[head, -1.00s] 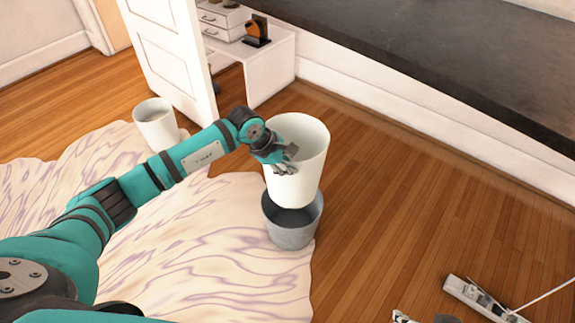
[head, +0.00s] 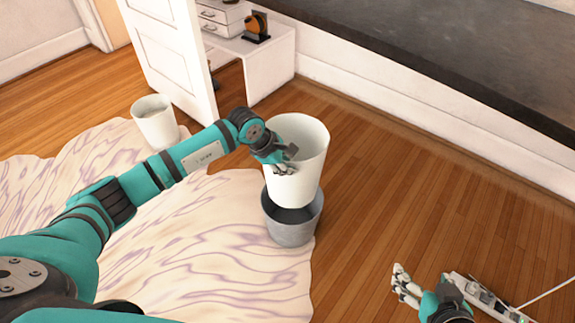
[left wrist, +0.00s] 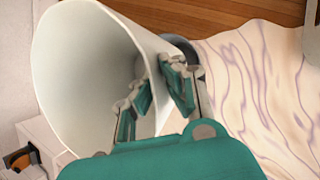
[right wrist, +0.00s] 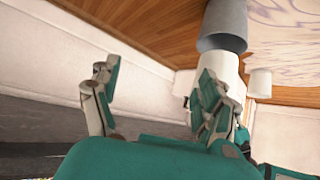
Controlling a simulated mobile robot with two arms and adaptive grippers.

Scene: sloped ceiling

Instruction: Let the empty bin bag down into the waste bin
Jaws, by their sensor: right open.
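The empty bin bag (head: 298,178), white and open-topped like a tapered tube, hangs upright over the grey waste bin (head: 290,232). Its lower end overlaps the bin's far rim in the head view; I cannot tell whether it is inside. My left gripper (head: 283,160) is shut on the bag's wall at the rim, one finger inside and one outside, as the left wrist view (left wrist: 155,92) shows. My right gripper (head: 402,282) is open and empty, low at the right, apart from the bag. The right wrist view shows the bag (right wrist: 219,66) and bin (right wrist: 224,22) beyond its fingers.
Another white bin (head: 155,124) stands on the pale patterned rug (head: 200,240), at the back left. A white door (head: 172,55) and a low white unit (head: 268,65) are behind. A white strip-like object (head: 490,300) lies at lower right. The wooden floor right of the bin is clear.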

